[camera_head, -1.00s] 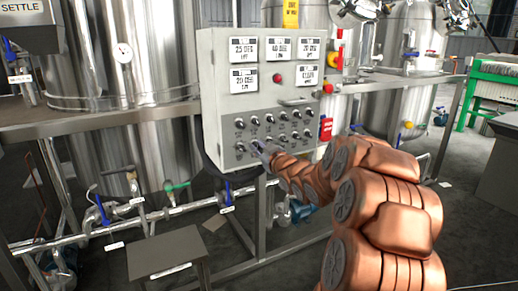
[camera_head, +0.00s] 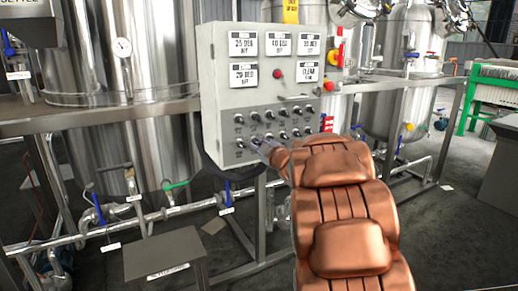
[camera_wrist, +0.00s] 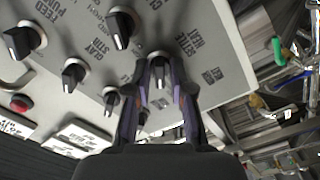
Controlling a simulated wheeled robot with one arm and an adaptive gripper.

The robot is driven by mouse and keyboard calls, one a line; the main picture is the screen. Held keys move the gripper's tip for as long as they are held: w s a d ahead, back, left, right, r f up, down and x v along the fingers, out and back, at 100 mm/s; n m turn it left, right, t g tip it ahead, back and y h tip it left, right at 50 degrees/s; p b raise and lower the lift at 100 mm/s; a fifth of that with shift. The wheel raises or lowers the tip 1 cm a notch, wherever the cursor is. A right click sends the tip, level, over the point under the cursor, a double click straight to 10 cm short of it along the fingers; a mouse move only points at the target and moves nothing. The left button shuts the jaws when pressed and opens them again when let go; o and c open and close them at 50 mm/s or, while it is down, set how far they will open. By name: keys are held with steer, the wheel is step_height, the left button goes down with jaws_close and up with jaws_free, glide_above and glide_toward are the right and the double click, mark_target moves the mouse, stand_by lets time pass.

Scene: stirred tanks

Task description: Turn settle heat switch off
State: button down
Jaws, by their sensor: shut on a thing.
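The settle heat switch (camera_wrist: 158,68) is a black knob on the grey control panel, beside a printed label that reads SETTLE HEAT. In the wrist view, my gripper (camera_wrist: 158,76) has one finger on each side of this knob and is shut on it. The knob's exact pointing angle is partly hidden by the fingers. In the head view, my gripper (camera_head: 262,144) touches the lower left part of the control panel (camera_head: 222,78), at the bottom row of knobs. My copper-coloured arm reaches in from the lower right.
Other black knobs (camera_wrist: 121,27) sit close around, one labelled FEED PUMP (camera_wrist: 22,38). A red button (camera_wrist: 20,103) and white displays (camera_head: 243,44) are on the same panel. A steel tank (camera_head: 125,75) stands left, and a small grey table (camera_head: 166,249) stands in front.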

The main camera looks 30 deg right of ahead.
steer(key=shift+f+n, duration=0.1)
steer(key=shift+n, duration=0.6)
steer(key=c, duration=1.2)
jaws_free()
steer(key=shift+c, duration=0.2)
steer(key=shift+s, duration=0.1)
steer(key=shift+s, duration=0.6)
steer(key=s+a, duration=0.1)
steer(key=s, duration=0.9)
steer(key=shift+s, duration=0.3)
